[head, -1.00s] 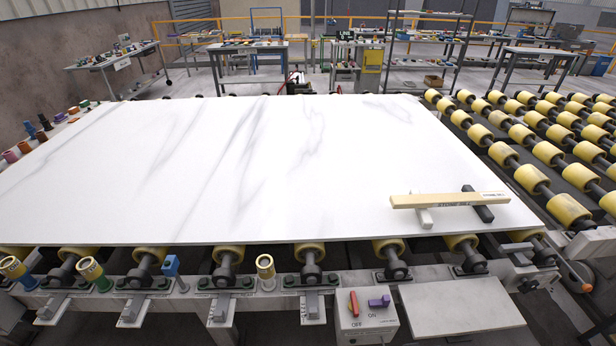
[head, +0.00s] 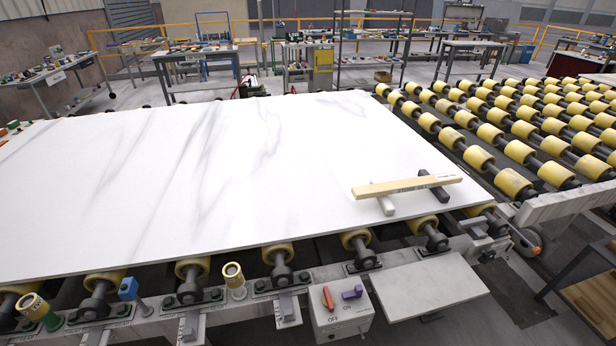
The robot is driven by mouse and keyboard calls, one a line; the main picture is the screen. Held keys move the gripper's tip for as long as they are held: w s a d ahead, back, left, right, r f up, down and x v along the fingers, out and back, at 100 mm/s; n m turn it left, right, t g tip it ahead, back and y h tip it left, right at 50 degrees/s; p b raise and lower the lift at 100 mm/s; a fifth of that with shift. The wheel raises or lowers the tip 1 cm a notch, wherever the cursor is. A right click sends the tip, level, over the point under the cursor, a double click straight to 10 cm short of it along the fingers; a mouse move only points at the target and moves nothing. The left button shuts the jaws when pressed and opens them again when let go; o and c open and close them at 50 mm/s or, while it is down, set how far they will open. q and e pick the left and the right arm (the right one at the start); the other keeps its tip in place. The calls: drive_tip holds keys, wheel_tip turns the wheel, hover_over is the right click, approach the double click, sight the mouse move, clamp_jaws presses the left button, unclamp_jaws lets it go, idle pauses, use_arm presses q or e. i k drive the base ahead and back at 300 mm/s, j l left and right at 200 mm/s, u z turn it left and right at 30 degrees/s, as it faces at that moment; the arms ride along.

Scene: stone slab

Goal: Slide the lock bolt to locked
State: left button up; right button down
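No part in the head view can be surely told as the lock bolt. Metal fittings sit along the front rail of the roller frame, including grey brackets such as one (head: 287,308) below the rollers. At the frame's right front corner is a dark, round-ended fitting (head: 524,241) with an orange part; its setting is too small to tell. Neither of my grippers is in view.
A white veined stone slab (head: 200,180) covers the yellow rollers. A wooden bar (head: 405,187) on light and dark blocks lies at its right front corner. A bare grey shelf (head: 430,287) juts out right of the switch box.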

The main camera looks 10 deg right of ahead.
sight(358, 290)
drive_tip(key=k+l, duration=0.1)
drive_tip(key=l, duration=0.2)
drive_tip(key=k+l, duration=0.15)
drive_tip(key=l, duration=0.15)
drive_tip(key=k+l, duration=0.1)
drive_tip(key=l, duration=0.2)
drive_tip(key=k+l, duration=0.1)
drive_tip(key=l, duration=0.2)
